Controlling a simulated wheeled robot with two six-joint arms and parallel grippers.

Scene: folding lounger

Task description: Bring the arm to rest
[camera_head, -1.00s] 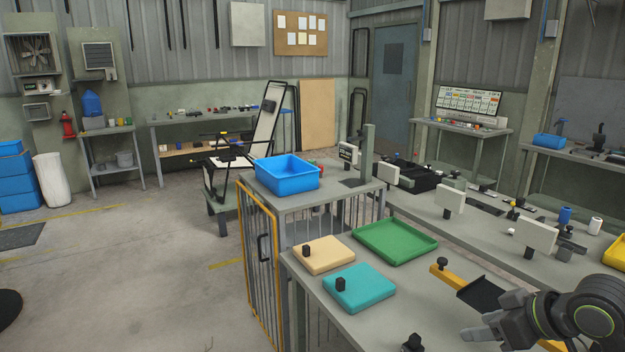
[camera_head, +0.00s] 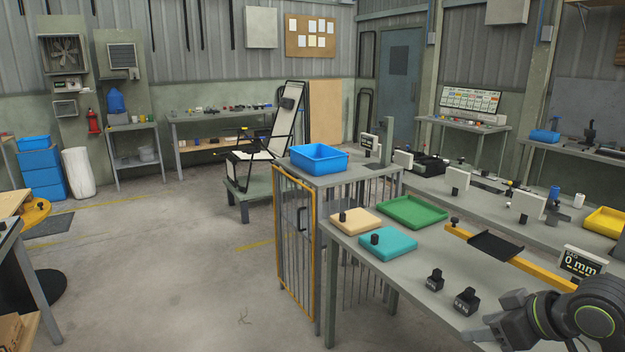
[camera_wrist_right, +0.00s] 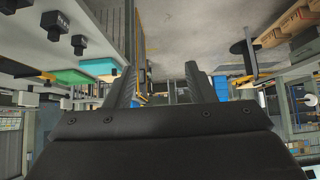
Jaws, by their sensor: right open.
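My right gripper (camera_head: 498,318) is at the lower right of the head view, over the near right part of the grey bench (camera_head: 395,285). In the right wrist view its two fingers (camera_wrist_right: 162,85) stand apart, with nothing between them. My left gripper is not in view. The folding lounger (camera_head: 270,135), with a pale seat and back, black frame and dark headrest, stands raised on a low grey-green platform (camera_head: 245,195) in the middle distance, far from the right gripper.
The bench holds a teal tray (camera_head: 388,246), a tan tray (camera_head: 365,221), a green tray (camera_head: 413,212), black knobbed blocks (camera_head: 466,302) and a display reading 0 mm (camera_head: 583,262). A blue bin (camera_head: 318,160) tops the yellow-framed cage (camera_head: 295,240). The floor left of it is clear.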

